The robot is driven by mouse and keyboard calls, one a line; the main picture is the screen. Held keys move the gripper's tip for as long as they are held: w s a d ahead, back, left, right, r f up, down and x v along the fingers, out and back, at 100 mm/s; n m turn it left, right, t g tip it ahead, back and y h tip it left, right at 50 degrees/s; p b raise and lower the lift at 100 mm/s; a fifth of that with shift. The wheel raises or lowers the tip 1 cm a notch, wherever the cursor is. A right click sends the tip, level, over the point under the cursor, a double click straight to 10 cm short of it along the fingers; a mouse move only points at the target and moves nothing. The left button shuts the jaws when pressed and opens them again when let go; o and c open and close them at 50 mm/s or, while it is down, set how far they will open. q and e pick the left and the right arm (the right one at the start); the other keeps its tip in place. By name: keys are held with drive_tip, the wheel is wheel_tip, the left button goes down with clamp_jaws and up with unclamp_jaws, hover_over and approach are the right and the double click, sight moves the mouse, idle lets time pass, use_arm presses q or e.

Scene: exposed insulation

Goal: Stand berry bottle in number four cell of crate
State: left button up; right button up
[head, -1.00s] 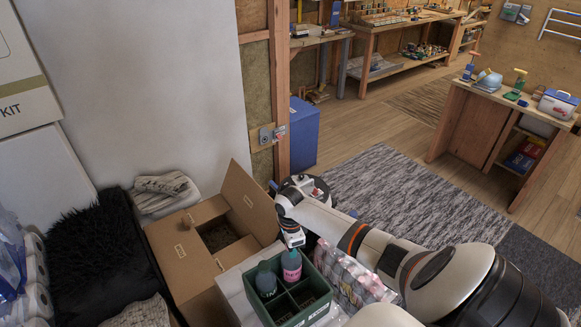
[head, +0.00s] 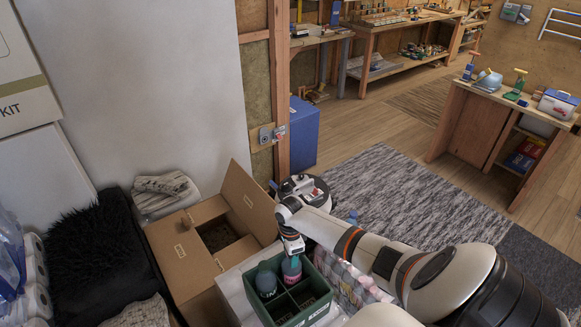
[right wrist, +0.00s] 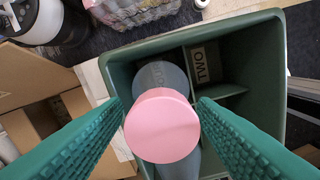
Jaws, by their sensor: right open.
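The berry bottle, with a round pink top (right wrist: 162,126), stands in the green crate (right wrist: 122,72). My right gripper (head: 292,262) is over the crate from above. In the right wrist view its two teal fingers are open, one on each side of the pink top, with nothing clamped. A cell wall with the label TWO (right wrist: 204,62) shows beside the bottle; the number of the bottle's own cell is hidden. In the head view a dark teal bottle (head: 266,283) stands in the cell to the left. The crate's two near cells look empty. My left gripper is out of view.
An open cardboard box (head: 187,247) stands left of the crate. A plaid-patterned bundle (head: 358,288) lies close on its right, under my right arm. A black furry item (head: 85,255) and paper rolls (head: 37,300) are further left. Rug and open floor extend beyond.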

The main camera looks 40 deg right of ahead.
wheel_tip(320, 180, up, 12)
drive_tip(key=shift+b, duration=0.35)
idle(0.6)
